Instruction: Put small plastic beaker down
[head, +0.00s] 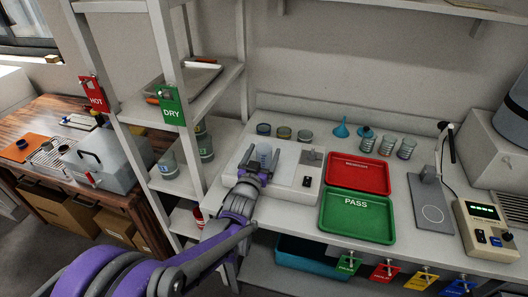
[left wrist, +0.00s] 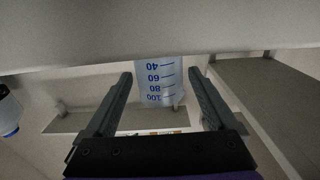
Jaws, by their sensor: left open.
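The small plastic beaker (head: 264,152) is translucent with blue marks and stands on the white bench device (head: 307,178). In the left wrist view, which looks upside down, the beaker (left wrist: 160,80) has its base end against a pale surface and its graduations show 40 to 100. My left gripper (head: 256,164) reaches in to the beaker on the device. Its two fingers (left wrist: 160,76) are open, one on each side of the beaker, with visible gaps. Part of the beaker is hidden by the gripper in the head view. My right gripper is not in view.
Several small beakers (head: 284,132) stand behind the device. To its right lie a red tray (head: 345,174) and a green PASS tray (head: 340,226). Blue funnels (head: 341,130) and glass beakers (head: 386,146) stand farther back. A shelf rack (head: 172,120) with a DRY tag stands left.

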